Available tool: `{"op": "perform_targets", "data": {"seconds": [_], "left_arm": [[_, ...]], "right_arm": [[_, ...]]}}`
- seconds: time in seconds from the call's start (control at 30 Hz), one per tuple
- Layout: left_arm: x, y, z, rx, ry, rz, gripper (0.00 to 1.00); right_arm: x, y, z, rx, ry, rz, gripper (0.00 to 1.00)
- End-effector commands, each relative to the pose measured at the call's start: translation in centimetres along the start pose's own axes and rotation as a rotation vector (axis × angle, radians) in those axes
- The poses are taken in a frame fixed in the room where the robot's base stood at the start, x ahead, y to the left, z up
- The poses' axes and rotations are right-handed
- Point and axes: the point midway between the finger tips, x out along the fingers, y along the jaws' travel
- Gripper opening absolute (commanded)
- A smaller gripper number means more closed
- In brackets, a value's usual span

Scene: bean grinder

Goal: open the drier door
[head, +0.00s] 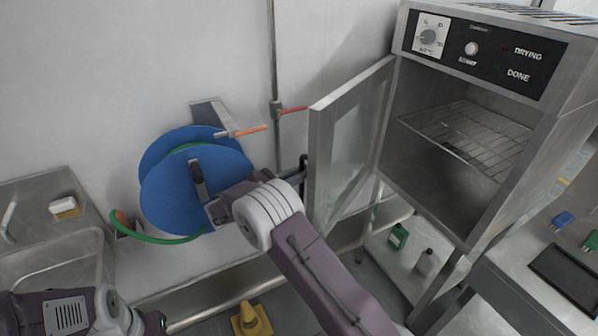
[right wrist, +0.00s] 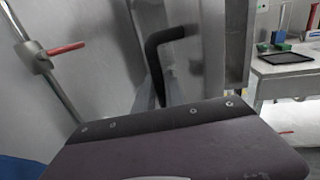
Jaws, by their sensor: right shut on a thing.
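The drier (head: 470,120) is a steel cabinet at the right of the head view. Its door (head: 345,140), with a glass pane, stands wide open, swung out to the left. The black door handle (head: 303,168) is on the door's outer side; its bent upper part shows in the right wrist view (right wrist: 163,50). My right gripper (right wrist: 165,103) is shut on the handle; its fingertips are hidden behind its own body. My left arm shows at the lower left of the head view; its gripper (head: 154,322) is cut by the frame edge, and its jaws cannot be made out.
Inside the drier is a wire rack (head: 470,135). A blue hose reel (head: 190,185) is on the wall close to my right wrist. A pipe with a red lever (head: 293,110) runs behind. Bottles (head: 398,236) stand under the drier. A yellow cone (head: 250,320) is on the floor.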

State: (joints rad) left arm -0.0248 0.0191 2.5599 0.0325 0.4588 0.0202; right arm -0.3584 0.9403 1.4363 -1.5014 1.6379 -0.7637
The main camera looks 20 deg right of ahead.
Motion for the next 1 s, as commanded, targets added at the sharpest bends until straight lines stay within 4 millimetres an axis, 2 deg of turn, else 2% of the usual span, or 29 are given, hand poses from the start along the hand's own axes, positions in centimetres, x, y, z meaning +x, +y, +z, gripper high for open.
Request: {"op": "perform_targets", "data": {"seconds": [0.43, 0.47, 0.77, 0.87, 1.0], "left_arm": [[-0.1, 0.0, 0.0, 0.000, 0.000, 0.000, 0.36], [-0.1, 0.0, 0.0, 0.000, 0.000, 0.000, 0.36], [0.0, 0.0, 0.0, 0.000, 0.000, 0.000, 0.36], [0.1, 0.0, 0.0, 0.000, 0.000, 0.000, 0.36], [0.6, 0.0, 0.1, 0.000, 0.000, 0.000, 0.36]], "right_arm": [[0.1, 0.0, 0.1, 0.001, 0.000, -0.001, 0.00], [0.1, 0.0, 0.1, 0.002, 0.000, -0.001, 0.23], [0.1, 0.0, 0.0, 0.001, 0.000, -0.001, 0.23], [-0.9, 0.1, -0.1, 0.002, 0.000, 0.001, 0.23], [-4.0, 0.1, -0.1, 0.003, 0.001, 0.004, 0.23]]}}
